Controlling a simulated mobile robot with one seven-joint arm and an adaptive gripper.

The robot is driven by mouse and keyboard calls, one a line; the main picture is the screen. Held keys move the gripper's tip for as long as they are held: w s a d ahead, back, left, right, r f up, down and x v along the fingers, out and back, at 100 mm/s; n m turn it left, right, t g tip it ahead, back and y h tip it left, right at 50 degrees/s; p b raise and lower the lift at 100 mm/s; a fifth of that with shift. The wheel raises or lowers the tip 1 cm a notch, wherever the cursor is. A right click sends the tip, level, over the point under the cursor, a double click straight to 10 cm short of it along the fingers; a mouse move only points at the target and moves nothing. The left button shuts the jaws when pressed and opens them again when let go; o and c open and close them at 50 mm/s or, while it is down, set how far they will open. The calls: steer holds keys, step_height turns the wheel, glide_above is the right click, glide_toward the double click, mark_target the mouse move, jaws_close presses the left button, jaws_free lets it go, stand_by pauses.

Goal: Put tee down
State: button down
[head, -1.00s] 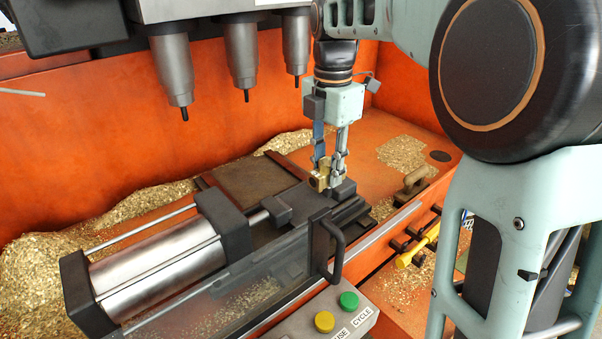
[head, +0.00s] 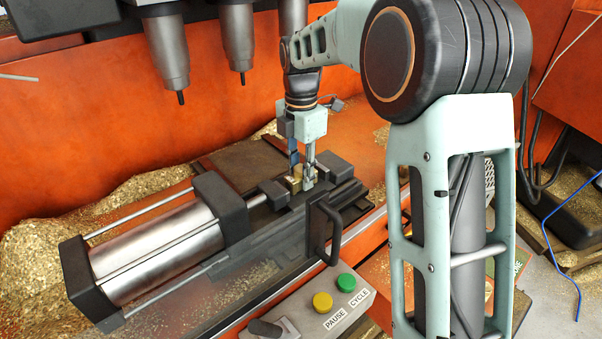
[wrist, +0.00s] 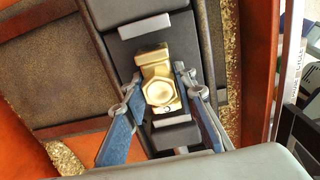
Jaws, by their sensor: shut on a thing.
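The brass tee (wrist: 159,84) shows in the wrist view with its hexagonal end facing the camera. In the head view only a small part of the tee (head: 294,180) shows; the fingers hide much of it. My gripper (head: 302,178) is shut on the tee, one finger on each side, and points down. The wrist view shows both fingertips of my gripper (wrist: 160,92) at the tee's sides. The tee is between the vise's dark jaws (head: 273,194) and (head: 334,168). I cannot tell whether it touches the bed beneath.
A steel cylinder (head: 160,250) lies left of the vise. Drill spindles (head: 168,55) hang above, left of my arm. A black handle (head: 329,232) and a panel with green and yellow buttons (head: 330,305) stand in front. Brass chips (head: 45,240) heap at the left.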

mark_target(300, 168)
steer(key=shift+f, duration=0.1)
steer(key=c, duration=1.6)
jaws_free()
step_height(300, 168, up, 12)
steer(key=shift+r+p, duration=0.2)
steer(key=shift+p, duration=0.35)
steer(key=shift+a, duration=0.15)
